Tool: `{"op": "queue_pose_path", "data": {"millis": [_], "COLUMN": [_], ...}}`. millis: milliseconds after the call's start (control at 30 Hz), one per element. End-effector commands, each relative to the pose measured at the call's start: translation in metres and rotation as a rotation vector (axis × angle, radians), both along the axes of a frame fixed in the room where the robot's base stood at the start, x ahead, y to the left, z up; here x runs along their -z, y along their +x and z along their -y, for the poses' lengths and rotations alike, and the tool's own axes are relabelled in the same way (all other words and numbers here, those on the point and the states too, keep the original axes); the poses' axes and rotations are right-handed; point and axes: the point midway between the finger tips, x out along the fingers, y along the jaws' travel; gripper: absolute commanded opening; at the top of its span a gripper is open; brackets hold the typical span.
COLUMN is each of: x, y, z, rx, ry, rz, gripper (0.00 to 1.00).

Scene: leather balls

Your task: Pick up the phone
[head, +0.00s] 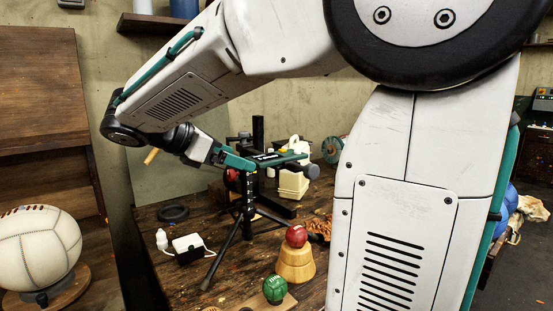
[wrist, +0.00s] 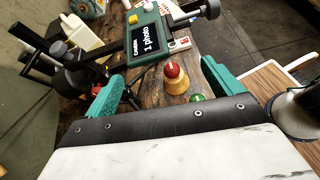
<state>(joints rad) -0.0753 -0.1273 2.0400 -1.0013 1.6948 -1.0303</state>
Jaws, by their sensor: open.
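The phone (head: 278,158) is a dark green slab held flat on top of a black tripod (head: 247,205) above the workbench. In the wrist view the phone (wrist: 148,46) has a dark screen reading "CAMERA 1 photo", with yellow and pale buttons beside it. My gripper (head: 238,162) comes from the left, close to the phone's near end. In the wrist view my gripper (wrist: 162,72) has its teal fingers wide apart, with the phone ahead of and between them. I see nothing held. Whether a finger touches the phone cannot be told.
A red ball (head: 297,236) sits on a wooden stand (head: 295,264), and a green ball (head: 275,289) stands in front. A white bottle (head: 293,175) and black clamp frame are behind the tripod. A white laced ball (head: 38,247) is at left. A black ring (head: 173,213) lies on the workbench.

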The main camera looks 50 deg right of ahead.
Motion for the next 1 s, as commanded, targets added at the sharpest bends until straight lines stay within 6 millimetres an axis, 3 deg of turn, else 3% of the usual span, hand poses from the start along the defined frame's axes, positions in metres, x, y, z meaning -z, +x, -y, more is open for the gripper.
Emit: {"op": "queue_pose_path", "data": {"millis": [167, 700, 1000], "x": [-0.011, 0.015, 0.017], "y": [0.017, 0.001, 0.001], "z": [0.008, 0.069, 0.073], "rx": [-0.037, -0.035, -0.039], "ry": [-0.066, -0.067, -0.067], "rz": [-0.090, -0.093, -0.092], "gripper": [0.91, 0.91, 0.91]}}
